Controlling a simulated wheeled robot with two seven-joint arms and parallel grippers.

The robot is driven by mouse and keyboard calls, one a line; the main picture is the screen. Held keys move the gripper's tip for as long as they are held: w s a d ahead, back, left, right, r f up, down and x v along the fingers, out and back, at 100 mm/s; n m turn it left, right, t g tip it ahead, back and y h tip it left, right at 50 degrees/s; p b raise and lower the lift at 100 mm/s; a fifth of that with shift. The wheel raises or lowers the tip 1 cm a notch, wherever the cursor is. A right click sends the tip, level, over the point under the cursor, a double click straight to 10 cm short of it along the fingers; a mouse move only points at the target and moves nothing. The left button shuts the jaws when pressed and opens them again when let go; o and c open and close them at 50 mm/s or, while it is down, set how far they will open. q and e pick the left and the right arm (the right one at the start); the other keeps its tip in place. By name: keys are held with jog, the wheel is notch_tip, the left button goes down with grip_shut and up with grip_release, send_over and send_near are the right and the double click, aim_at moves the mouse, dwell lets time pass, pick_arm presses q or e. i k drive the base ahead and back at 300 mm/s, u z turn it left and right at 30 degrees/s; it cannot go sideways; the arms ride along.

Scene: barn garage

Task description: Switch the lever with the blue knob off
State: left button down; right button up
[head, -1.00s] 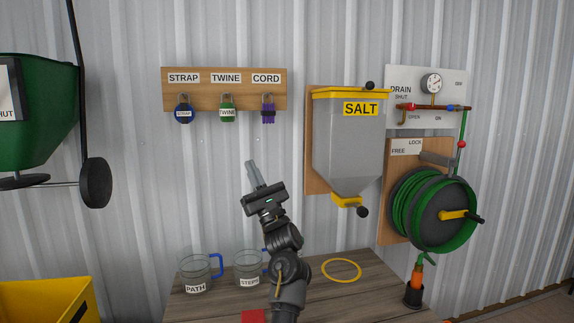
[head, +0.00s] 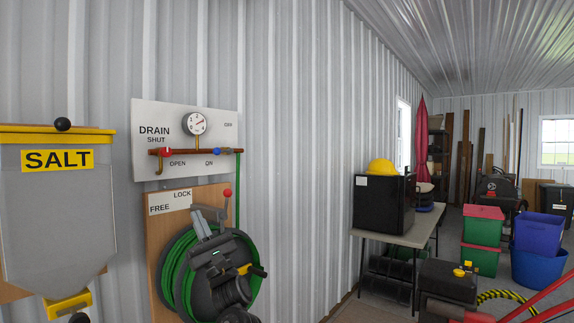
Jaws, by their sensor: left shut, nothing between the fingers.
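A white panel (head: 145,112) on the wall carries a round gauge, a copper pipe and the labels DRAIN, SHUT, OPEN, ON and OFF. The blue knob (head: 218,151) is at the right part of the pipe, just above the ON label and below the OFF label. Its lever arm is too small to make out. A red knob (head: 166,152) is further left on the same pipe. My left gripper (head: 201,224) is below the panel, in front of the hose reel. It is shut and empty, apart from the blue knob. My right gripper is out of view.
A green hose reel (head: 173,274) on a wooden board hangs under the panel, with a red-tipped lock lever (head: 227,194) close to my gripper. The SALT hopper (head: 58,200) is left. A table (head: 398,235) with a black box stands further right.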

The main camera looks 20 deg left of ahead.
aim_at(216, 151)
jog(key=u, duration=0.05)
jog(key=i, duration=1.5)
jog(key=u, duration=0.35)
